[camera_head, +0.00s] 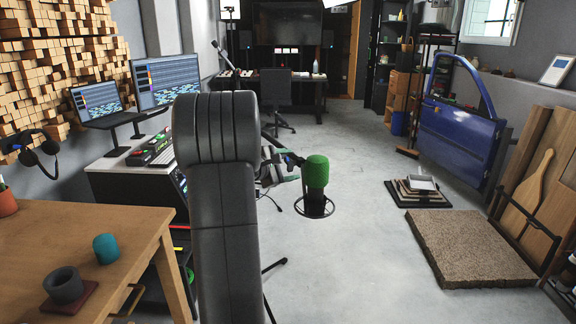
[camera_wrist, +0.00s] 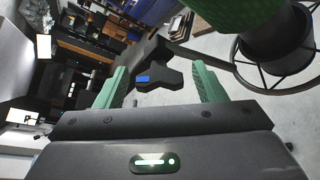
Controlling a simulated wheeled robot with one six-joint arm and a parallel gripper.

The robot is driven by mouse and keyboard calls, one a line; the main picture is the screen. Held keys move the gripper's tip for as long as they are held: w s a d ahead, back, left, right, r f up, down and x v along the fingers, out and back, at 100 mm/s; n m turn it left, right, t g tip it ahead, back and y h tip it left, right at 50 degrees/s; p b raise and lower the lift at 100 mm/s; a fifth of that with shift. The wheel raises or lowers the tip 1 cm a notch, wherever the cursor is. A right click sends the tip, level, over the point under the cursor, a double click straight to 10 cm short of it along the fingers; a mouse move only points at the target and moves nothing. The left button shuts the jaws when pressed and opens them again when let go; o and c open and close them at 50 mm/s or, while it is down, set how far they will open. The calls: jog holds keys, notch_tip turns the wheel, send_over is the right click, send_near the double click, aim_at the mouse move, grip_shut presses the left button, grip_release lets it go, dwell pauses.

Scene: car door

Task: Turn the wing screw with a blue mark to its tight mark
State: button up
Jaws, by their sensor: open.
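The dark wing screw (camera_wrist: 165,76) shows in the wrist view, with a blue mark (camera_wrist: 143,78) on its left wing. It sits on a dark stand part behind it. My gripper (camera_wrist: 158,68) is open, with one green finger to each side of the wing screw and a clear gap on both sides. I cannot make out a tight mark. In the head view my arm hides most of the gripper, and the screw is too small to tell.
A green microphone (camera_head: 316,172) with a round ring mount (camera_wrist: 275,62) stands close to the right of my gripper. A blue car door (camera_head: 455,130) stands at the right. The floor between is mostly clear.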

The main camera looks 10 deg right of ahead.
jog(key=c, duration=1)
